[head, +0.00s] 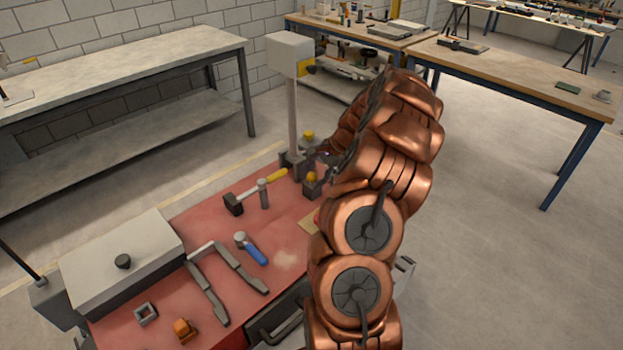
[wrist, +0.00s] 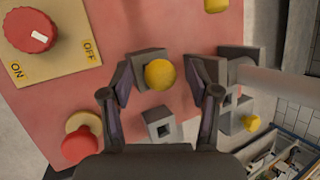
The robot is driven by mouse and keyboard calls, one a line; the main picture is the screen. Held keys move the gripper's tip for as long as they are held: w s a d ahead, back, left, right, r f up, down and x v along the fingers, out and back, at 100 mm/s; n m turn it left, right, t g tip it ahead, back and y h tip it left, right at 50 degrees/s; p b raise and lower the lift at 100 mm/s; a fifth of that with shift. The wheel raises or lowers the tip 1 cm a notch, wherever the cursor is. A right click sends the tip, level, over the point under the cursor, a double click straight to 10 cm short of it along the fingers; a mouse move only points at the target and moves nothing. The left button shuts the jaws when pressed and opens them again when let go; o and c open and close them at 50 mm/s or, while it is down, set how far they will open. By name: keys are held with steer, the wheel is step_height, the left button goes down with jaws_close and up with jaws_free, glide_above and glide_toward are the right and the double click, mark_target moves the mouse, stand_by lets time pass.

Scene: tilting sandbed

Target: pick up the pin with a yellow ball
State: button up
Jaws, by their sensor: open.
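The pin's yellow ball (wrist: 160,74) shows in the wrist view above a grey block (wrist: 143,62). The pin's shaft is hidden beneath the ball. My gripper (wrist: 160,68) is open, with one finger on each side of the ball and gaps between. Whether the fingertips are level with the ball is hard to tell. In the head view the yellow ball (head: 311,176) sits on a dark block at the far end of the red bed, and my gripper (head: 325,157) is close by, partly hidden by my arm.
A grey post (wrist: 275,80) with blocks stands right of the gripper, near another yellow knob (wrist: 251,122). A grey block with a square hole (wrist: 162,128) lies below the ball. A red dial on a plate (wrist: 85,22) is upper left.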

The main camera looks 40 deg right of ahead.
steer(key=shift+c, duration=0.4)
jaws_close()
